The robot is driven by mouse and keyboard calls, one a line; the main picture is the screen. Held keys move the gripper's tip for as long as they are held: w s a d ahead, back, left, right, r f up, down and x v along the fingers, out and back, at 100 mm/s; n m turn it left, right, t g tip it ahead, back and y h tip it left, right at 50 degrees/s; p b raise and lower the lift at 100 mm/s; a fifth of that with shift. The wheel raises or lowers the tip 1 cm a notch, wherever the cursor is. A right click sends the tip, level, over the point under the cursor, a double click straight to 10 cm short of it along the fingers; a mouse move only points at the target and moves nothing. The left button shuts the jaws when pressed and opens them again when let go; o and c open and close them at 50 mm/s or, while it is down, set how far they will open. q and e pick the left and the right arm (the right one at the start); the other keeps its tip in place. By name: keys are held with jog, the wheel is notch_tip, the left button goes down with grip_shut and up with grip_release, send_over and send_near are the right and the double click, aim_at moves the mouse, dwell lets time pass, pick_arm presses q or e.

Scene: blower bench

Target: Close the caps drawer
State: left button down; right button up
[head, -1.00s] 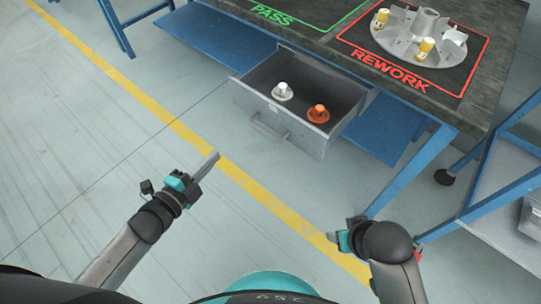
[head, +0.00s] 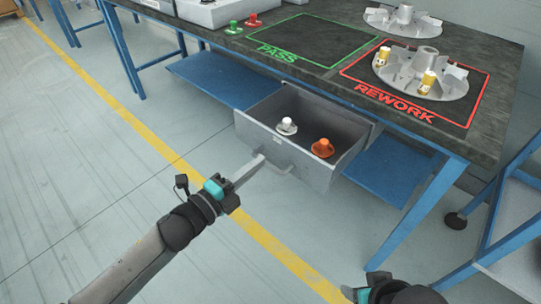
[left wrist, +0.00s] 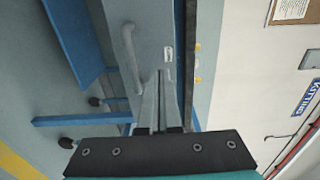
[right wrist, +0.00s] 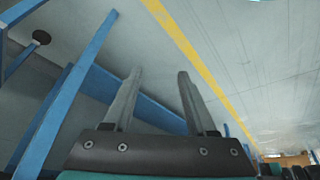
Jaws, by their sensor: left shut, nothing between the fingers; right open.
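The grey caps drawer (head: 312,174) is pulled out under the bench in the head view. It holds a white cap (head: 287,126) and an orange cap (head: 322,148). My left gripper (head: 259,159) is shut and empty, its tips at the drawer front near the handle (head: 276,162). In the left wrist view the shut fingers (left wrist: 161,75) point at the drawer front (left wrist: 152,40), beside the handle (left wrist: 129,45); contact cannot be told. My right gripper (right wrist: 160,75) is open and empty, away from the drawer, low at the bottom right of the head view.
The dark benchtop (head: 330,90) above carries a green PASS area and a red REWORK area with a finned impeller (head: 425,75). Blue bench legs (head: 418,225) and a blue lower shelf (head: 395,170) flank the drawer. The floor before the drawer is clear.

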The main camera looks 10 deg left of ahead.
aim_at(280, 146)
pick_arm(q)
jog(key=b+x, duration=0.1)
jog(key=x, duration=0.2)
jog(key=shift+w+d, duration=0.25)
jog(key=shift+w, duration=0.05)
jog(key=shift+w+d+b, duration=0.3)
jog(key=shift+w+d, duration=0.1)
jog(key=shift+w, duration=0.2)
pick_arm(e)
jog(key=shift+w+a+r+t+y, duration=0.25)
jog(key=shift+w+a+r+t, duration=0.05)
jog(key=shift+w+a+t, duration=0.2)
jog(key=shift+w+a+r+t+y, duration=0.25)
jog(key=shift+w+a+t, duration=0.25)
